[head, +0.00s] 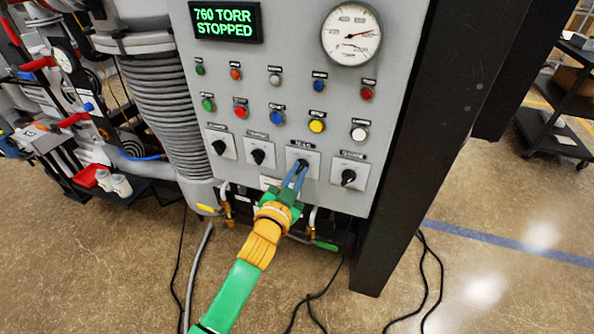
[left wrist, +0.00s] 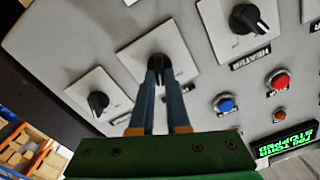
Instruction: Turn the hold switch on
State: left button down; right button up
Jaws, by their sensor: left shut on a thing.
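The grey control panel (head: 265,100) carries a row of black rotary switches on white square plates, with labels too small to read surely. My left gripper (head: 300,169) is at the third switch from the left (head: 303,160). In the left wrist view its two blue fingers (left wrist: 163,72) are closed on either side of that switch's black knob (left wrist: 158,62). The fingers partly hide the knob, so its exact angle is hard to tell. Which switch is the hold switch I cannot read. My right gripper is not in view.
Other rotary switches (head: 258,156) and (head: 348,178) flank the held one closely. Coloured buttons (head: 317,125) sit above. A green display (head: 226,21) reads "760 TORR STOPPED", beside a round gauge (head: 351,33). A dark post (head: 410,150) stands to the right; cables lie on the floor.

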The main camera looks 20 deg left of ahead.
pick_arm(q)
jog(key=shift+f+m, duration=0.1)
jog(key=shift+m, duration=0.5)
jog(key=c, duration=0.9)
grip_release()
jog(key=s, duration=0.7)
jog(key=shift+a+b, duration=0.15)
jog(key=shift+b, duration=0.3)
